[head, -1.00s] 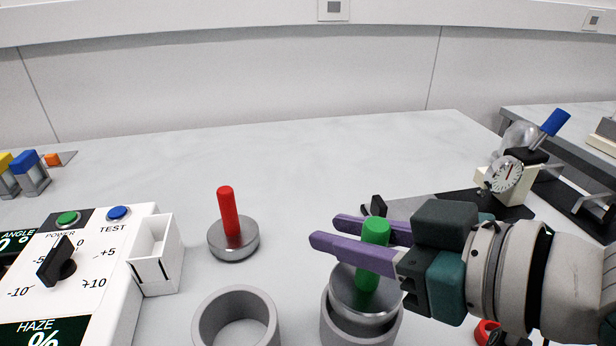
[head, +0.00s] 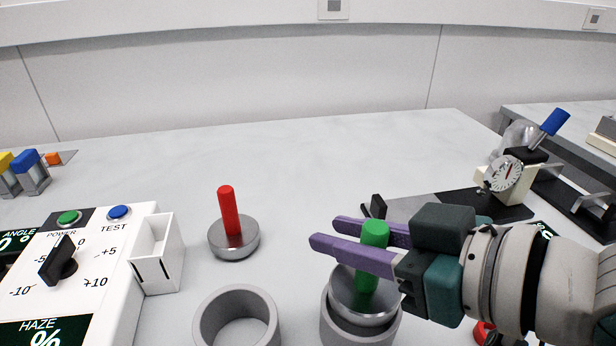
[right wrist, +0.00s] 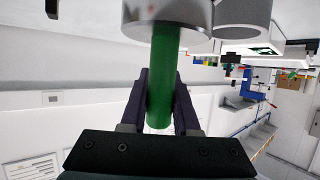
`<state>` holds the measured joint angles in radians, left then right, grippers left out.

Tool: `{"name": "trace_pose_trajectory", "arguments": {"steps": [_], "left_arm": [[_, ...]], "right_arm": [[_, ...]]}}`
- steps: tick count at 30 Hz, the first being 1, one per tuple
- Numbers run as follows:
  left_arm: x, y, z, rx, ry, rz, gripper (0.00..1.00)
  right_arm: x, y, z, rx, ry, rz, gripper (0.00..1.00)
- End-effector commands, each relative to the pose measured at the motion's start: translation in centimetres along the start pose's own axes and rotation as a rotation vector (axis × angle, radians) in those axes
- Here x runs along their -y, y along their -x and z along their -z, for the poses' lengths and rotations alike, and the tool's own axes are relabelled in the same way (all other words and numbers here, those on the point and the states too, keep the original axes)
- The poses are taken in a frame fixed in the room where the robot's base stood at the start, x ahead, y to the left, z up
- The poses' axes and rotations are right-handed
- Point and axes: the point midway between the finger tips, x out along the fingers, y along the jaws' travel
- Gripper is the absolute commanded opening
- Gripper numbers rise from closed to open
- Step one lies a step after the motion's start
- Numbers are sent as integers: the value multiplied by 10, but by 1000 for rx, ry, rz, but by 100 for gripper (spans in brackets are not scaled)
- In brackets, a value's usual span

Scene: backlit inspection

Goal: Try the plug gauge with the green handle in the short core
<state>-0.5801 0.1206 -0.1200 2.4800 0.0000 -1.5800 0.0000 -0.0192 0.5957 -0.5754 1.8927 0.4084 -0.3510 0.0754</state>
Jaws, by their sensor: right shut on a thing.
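The plug gauge with the green handle (head: 373,238) has a silver metal disc (head: 362,312) below the handle. My right gripper (head: 328,232) is shut on the green handle, one purple finger on each side; the handle also shows between the fingers in the right wrist view (right wrist: 163,85). The disc is at the mouth of a grey core (head: 358,336), its top above the rim; how deep it sits is hidden. A second grey core (head: 204,324) stands open and empty to the left. I cannot tell which core is shorter. My left gripper is not in view.
A red-handled plug gauge (head: 229,212) stands upright behind the cores. A white control box (head: 100,245) and a small white bin (head: 158,270) are at left. A dial gauge stand (head: 505,175) is at right. The table's middle back is clear.

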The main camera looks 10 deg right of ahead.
Motion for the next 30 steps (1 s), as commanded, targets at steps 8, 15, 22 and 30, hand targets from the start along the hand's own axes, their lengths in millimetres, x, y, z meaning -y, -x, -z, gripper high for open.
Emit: {"name": "trace_pose_trajectory", "arguments": {"steps": [8, 15, 22, 30], "left_arm": [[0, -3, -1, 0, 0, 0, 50], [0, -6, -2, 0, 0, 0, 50], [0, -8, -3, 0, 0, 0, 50], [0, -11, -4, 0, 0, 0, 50]], "right_arm": [[0, -2, -4, -3, 0, 0, 0], [0, -3, -7, -3, 0, 0, 0], [0, -5, -10, -3, 0, 1, 0], [0, -6, -14, -3, 0, 0, 0]]}}
